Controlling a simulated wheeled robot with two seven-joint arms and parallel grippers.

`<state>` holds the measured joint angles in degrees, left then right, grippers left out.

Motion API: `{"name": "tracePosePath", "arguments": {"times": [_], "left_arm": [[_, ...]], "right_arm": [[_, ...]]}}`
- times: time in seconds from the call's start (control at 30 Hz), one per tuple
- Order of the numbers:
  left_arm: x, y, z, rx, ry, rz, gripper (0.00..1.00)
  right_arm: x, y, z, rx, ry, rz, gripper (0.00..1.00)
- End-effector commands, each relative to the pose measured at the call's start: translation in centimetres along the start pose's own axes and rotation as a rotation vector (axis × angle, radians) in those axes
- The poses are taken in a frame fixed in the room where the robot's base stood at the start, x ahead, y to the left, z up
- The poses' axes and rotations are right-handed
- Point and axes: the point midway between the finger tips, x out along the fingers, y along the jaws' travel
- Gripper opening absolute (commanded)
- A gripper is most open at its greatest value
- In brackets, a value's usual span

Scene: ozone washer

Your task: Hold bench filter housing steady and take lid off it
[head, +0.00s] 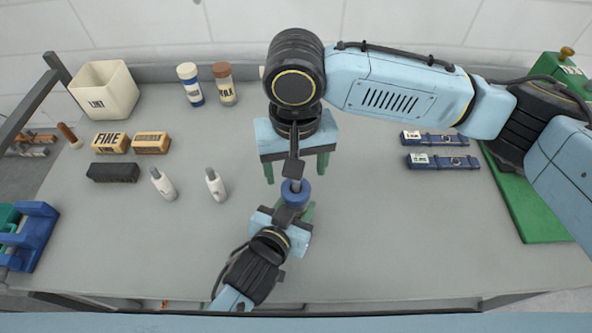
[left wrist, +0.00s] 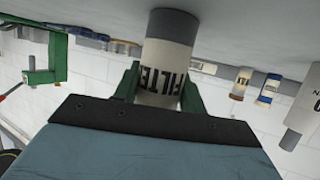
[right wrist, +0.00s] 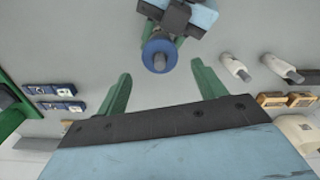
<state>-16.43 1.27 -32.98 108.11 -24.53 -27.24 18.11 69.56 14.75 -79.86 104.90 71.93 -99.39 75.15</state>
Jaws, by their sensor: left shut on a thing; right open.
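The filter housing (left wrist: 172,27) is a pale cylinder with a dark band and large black letters, partly legible as FILTER. My left gripper (left wrist: 160,92) is shut on it, with a green finger on each side. In the head view, its round blue lid (head: 296,192) sits above my left gripper (head: 290,213). The right wrist view shows the lid (right wrist: 160,47) with a grey knob at its middle; the housing body is mostly hidden there. My right gripper (head: 296,168) is open and empty, just behind the lid, its fingers (right wrist: 160,75) spread wider than it.
Two small white bottles (head: 215,185) stand left of the housing. Two blue cases (head: 443,162) lie on the right, near a green board (head: 530,205). The table's middle right is clear.

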Motion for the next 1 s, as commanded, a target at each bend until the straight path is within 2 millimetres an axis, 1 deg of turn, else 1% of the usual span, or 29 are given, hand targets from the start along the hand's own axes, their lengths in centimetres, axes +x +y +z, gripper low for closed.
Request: {"name": "tracePosePath", "arguments": {"times": [0.03,0.13,0.2,0.27,0.37,0.6,0.7,0.83,1.0], "left_arm": [[0.0,0.0,0.0,0.000,0.000,0.000,0.00],[0.0,0.0,0.0,0.000,0.000,0.000,0.00],[0.0,0.0,0.0,0.000,0.000,0.000,0.00],[0.0,0.0,0.0,0.000,0.000,0.000,0.00],[0.0,0.0,0.0,0.000,0.000,0.000,0.00],[0.0,0.0,0.0,0.000,0.000,0.000,0.00],[0.0,0.0,0.0,0.000,0.000,0.000,0.00],[0.0,0.0,0.0,0.000,0.000,0.000,0.00],[0.0,0.0,0.0,0.000,0.000,0.000,0.00]], "right_arm": [[-0.6,-0.1,0.0,0.045,0.000,-0.004,0.70],[-1.7,-0.1,0.0,0.134,0.000,-0.003,0.70],[-2.0,0.0,0.0,0.178,0.000,-0.002,0.70],[-1.9,0.0,0.1,0.199,-0.002,-0.001,0.70],[-0.9,0.0,0.1,0.210,-0.003,0.000,0.70],[2.9,0.1,0.1,0.208,-0.003,0.001,0.70],[4.2,0.1,0.0,0.208,-0.002,0.001,0.70],[5.2,0.0,0.1,0.206,-0.002,0.000,0.70],[5.6,0.0,0.0,0.205,0.000,-0.001,0.70]]}}
